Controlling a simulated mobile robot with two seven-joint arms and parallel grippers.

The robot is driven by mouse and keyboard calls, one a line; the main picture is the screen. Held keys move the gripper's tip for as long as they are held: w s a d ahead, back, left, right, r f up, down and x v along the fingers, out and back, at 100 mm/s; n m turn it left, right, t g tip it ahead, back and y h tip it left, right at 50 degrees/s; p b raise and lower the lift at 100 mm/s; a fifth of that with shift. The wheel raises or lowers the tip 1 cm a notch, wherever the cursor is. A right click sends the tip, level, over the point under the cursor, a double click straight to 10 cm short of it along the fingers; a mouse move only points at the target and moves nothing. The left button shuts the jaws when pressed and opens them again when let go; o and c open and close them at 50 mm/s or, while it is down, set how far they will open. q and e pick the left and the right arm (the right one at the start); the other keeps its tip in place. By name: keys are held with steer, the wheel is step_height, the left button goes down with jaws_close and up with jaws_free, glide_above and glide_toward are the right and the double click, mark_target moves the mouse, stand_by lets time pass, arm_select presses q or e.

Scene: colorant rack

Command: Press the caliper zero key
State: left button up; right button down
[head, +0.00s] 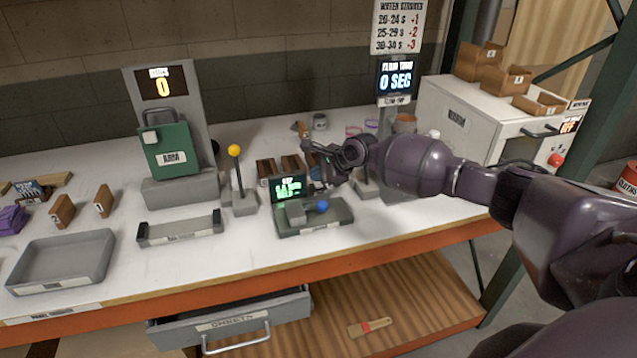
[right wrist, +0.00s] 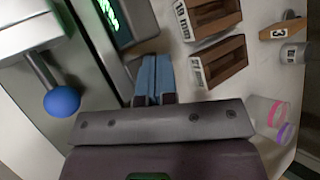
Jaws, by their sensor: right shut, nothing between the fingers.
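The caliper (head: 288,188) is a grey device with a lit green readout, on a base at the table's front edge. A lever with a blue ball (head: 321,206) is at its front. In the right wrist view the readout (right wrist: 108,15) is at the upper left and the blue ball (right wrist: 62,101) at the left. My right gripper (head: 314,172) is just right of the readout. Its blue fingertips (right wrist: 154,60) are together and empty, beside the readout housing; I cannot tell whether they touch it. I cannot make out the zero key. My left gripper is not in view.
Wooden blocks or bins (right wrist: 218,60) lie behind the caliper. A yellow-knobbed lever (head: 234,151) stands to its left. A grey tray (head: 62,284) is at the far left, and an open drawer (head: 235,322) hangs below. A white oven-like box (head: 455,117) is at the right.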

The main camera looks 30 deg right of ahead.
steer(key=shift+f, duration=0.4)
stand_by(0.3)
steer(key=shift+r, duration=0.15)
steer(key=shift+r+p, duration=0.55)
steer(key=shift+p, duration=0.15)
steer(key=shift+r+p, duration=0.25)
steer(key=shift+p, duration=0.05)
